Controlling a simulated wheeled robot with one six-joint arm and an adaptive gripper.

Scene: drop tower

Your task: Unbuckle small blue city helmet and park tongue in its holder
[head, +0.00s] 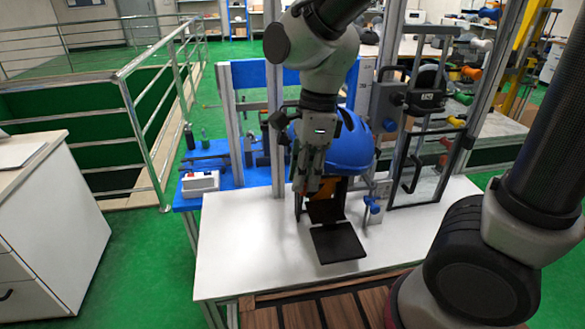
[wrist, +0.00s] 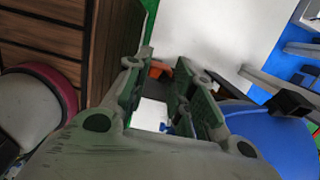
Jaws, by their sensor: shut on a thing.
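The small blue city helmet (head: 350,145) sits at the middle of the white table, on a dark support. It also shows at the lower right of the wrist view (wrist: 270,130). My gripper (head: 312,188) points down just left of the helmet's front, low beside its strap area. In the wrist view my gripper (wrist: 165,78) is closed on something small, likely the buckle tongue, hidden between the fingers. An orange part (head: 325,187) lies just behind the fingers and also shows beyond the fingertips in the wrist view (wrist: 158,68). The buckle and the tongue's holder cannot be made out.
A black plate (head: 337,242) lies on the white table (head: 240,245) in front of the helmet. A blue knob (head: 373,205) stands right of it. Metal uprights (head: 275,120) and a black frame (head: 420,160) flank the helmet. The table's left front is clear.

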